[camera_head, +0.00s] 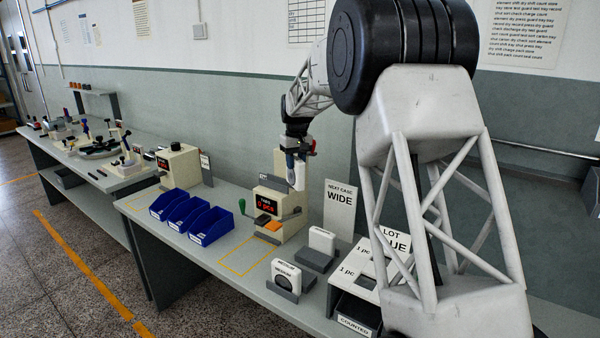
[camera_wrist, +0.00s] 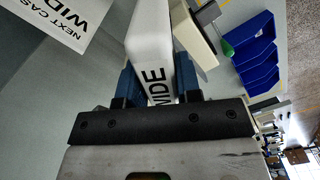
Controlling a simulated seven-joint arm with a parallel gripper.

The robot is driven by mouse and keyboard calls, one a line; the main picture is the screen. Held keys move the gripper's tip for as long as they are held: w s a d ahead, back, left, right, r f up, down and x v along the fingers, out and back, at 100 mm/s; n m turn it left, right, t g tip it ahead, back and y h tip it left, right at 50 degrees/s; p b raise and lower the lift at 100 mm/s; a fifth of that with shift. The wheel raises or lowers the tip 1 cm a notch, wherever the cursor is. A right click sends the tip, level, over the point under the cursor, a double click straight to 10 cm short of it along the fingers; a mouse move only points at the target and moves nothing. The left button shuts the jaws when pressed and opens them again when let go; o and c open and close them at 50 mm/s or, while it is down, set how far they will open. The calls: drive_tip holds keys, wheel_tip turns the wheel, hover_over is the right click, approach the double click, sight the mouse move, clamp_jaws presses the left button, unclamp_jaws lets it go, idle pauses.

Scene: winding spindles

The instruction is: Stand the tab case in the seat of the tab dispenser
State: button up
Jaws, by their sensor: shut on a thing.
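My gripper (camera_head: 297,150) is shut on a white tab case (camera_head: 298,177), which hangs upright in it. In the wrist view my gripper's blue fingers (camera_wrist: 158,88) press on both sides of the case (camera_wrist: 150,42), and its face reads "WIDE". The tab dispenser (camera_head: 291,229) is a cream box on the bench with a red display reading "0 pcs". In the head view the held case is above or in front of the dispenser's upper back; I cannot tell whether it touches. The dispenser's seat is not clearly visible. The dispenser also shows in the wrist view (camera_wrist: 195,38).
A "NEXT CASE WIDE" sign (camera_head: 340,205) stands right of the dispenser. Two other white cases (camera_head: 321,240) (camera_head: 287,272) rest in dark stands in front. Three blue bins (camera_head: 210,227) are to the left. A "COUNTED" box (camera_head: 354,324) is at the front right. Yellow-outlined bench is clear.

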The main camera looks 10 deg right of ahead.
drive_tip(key=w+a+r+n, duration=0.5)
drive_tip(key=w+n, duration=0.1)
drive_tip(key=w, duration=0.3)
drive_tip(key=shift+w+a+r, duration=0.15)
drive_tip(key=shift+w+a, duration=0.1)
drive_tip(key=shift+a, duration=0.05)
idle(0.3)
drive_tip(key=shift+f, duration=2.9)
drive_tip(key=shift+f, duration=2.05)
idle(0.5)
drive_tip(key=o, duration=1.1)
